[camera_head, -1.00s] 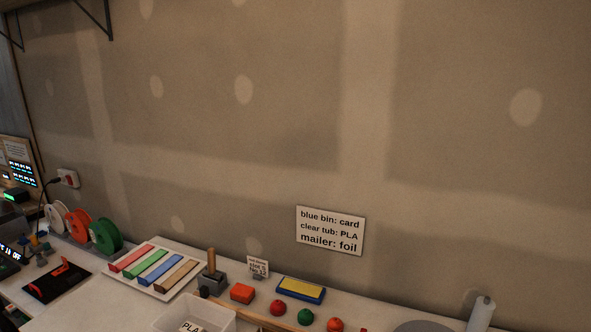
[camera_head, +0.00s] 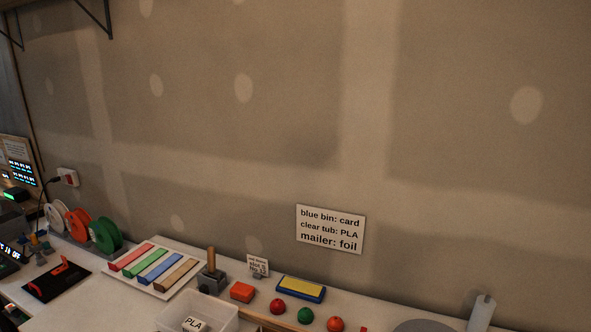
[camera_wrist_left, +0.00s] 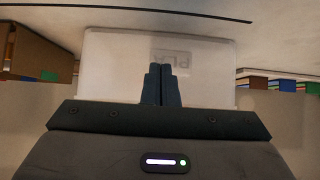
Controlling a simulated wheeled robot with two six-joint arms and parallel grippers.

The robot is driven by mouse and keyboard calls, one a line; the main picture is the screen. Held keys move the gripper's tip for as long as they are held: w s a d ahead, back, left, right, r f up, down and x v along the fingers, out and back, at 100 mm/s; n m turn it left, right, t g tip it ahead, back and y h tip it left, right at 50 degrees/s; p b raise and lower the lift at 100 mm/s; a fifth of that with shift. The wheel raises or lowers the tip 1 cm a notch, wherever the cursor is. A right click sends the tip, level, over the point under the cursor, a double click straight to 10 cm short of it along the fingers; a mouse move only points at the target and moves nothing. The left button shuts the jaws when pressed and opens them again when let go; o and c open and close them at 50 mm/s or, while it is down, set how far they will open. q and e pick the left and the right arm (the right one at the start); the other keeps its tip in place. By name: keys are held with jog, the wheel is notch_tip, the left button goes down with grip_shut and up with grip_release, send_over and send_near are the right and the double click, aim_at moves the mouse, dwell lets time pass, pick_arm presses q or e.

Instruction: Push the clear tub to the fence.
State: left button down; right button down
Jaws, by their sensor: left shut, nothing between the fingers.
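The clear tub (camera_head: 222,309) stands at the bottom edge of the head view, its lower part cut off. A white label reading PLA (camera_head: 193,324) shows on it. In the left wrist view the tub (camera_wrist_left: 115,65) fills the upper middle, its label faint and upside down. My left gripper (camera_wrist_left: 160,68) is shut and empty, its fingertips overlapping the tub in that view; I cannot tell whether they touch it. A brown strip (camera_head: 263,323) lies right of the tub; I cannot tell whether it is the fence. My right gripper is not in view.
Red and green balls (camera_head: 305,315) lie rightward. A brown box (camera_wrist_left: 38,52) is left in the wrist view.

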pick_arm(q)
jog(key=shift+w+d, duration=0.2)
jog(key=shift+w, duration=0.2)
dwell(0.4)
jog(key=shift+p+v, duration=0.85)
jog(key=shift+v, duration=0.35)
jog(key=shift+s+a+r+p, duration=0.15)
jog(key=shift+s+a+p, duration=0.15)
jog(key=shift+s, duration=0.2)
jog(key=shift+s+a+r+p, duration=0.1)
jog(key=shift+s+a+p, duration=0.05)
jog(key=shift+s+p, duration=0.3)
jog(key=shift+s, duration=0.1)
jog(key=shift+f, duration=0.1)
